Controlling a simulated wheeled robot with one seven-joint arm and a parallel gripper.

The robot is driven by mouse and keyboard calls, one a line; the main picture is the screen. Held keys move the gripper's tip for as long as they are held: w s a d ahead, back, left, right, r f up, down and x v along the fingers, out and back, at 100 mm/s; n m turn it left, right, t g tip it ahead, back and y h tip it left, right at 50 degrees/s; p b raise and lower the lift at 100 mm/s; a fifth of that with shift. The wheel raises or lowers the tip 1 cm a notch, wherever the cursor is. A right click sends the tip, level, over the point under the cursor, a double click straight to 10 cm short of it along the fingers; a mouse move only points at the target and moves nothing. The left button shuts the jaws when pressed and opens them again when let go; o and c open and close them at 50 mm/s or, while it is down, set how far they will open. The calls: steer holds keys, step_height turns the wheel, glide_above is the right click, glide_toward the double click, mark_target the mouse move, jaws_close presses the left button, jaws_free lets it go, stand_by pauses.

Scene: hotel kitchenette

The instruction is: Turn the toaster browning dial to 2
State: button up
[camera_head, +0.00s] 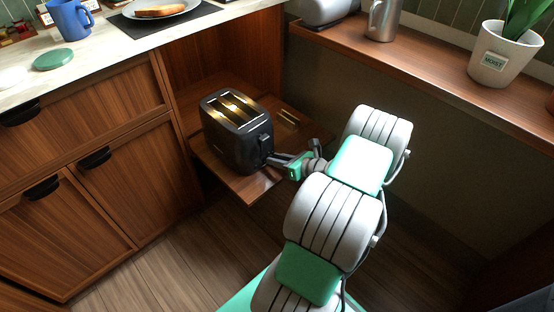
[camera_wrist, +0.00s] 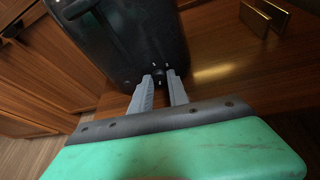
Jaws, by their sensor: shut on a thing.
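A black two-slot toaster (camera_head: 237,136) stands upright on a low pull-out wooden shelf (camera_head: 243,186). The end of the toaster facing my arm also fills the top of the wrist view (camera_wrist: 140,40). My gripper (camera_head: 270,160) is at that end, low down. In the wrist view my gripper's two grey fingers (camera_wrist: 162,82) are close together around the small dark browning dial (camera_wrist: 159,73), with small pale marks around it. The fingers hide most of the dial. I cannot read its setting. The toaster's lever (camera_wrist: 80,8) shows at the upper left of the wrist view.
Two brass-coloured pieces (camera_wrist: 265,16) are on the shelf beside the toaster. A counter (camera_head: 110,60) with a blue mug (camera_head: 70,20) and a plate of toast (camera_head: 158,12) is at the upper left. A wooden ledge (camera_head: 430,65) with a potted plant (camera_head: 497,55) runs along the right.

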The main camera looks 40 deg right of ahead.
jaws_close()
steer(key=shift+r+p, duration=0.1)
steer(key=shift+p, duration=0.3)
steer(key=shift+a+r+n+h+p, duration=0.1)
steer(key=shift+n+h+p, duration=0.3)
steer(key=shift+n+p, duration=0.1)
steer(key=n+h+p, duration=0.1)
steer(key=n+h, duration=0.1)
steer(key=shift+a+n+p, duration=0.25)
steer(key=shift+n+p, duration=0.15)
steer(key=n+h, duration=0.1)
steer(key=f+n+h+b, duration=0.1)
steer(key=n, duration=0.1)
steer(key=shift+a, duration=0.2)
steer(key=shift+a+n+t+h+b, duration=0.1)
steer(key=shift+n+t+h+b, duration=0.4)
steer(key=shift+n+h+b, duration=0.7)
steer(key=shift+r+b, duration=0.1)
steer(key=shift+b, duration=0.2)
steer(key=o, duration=0.7)
jaws_free()
steer(key=shift+c, duration=0.2)
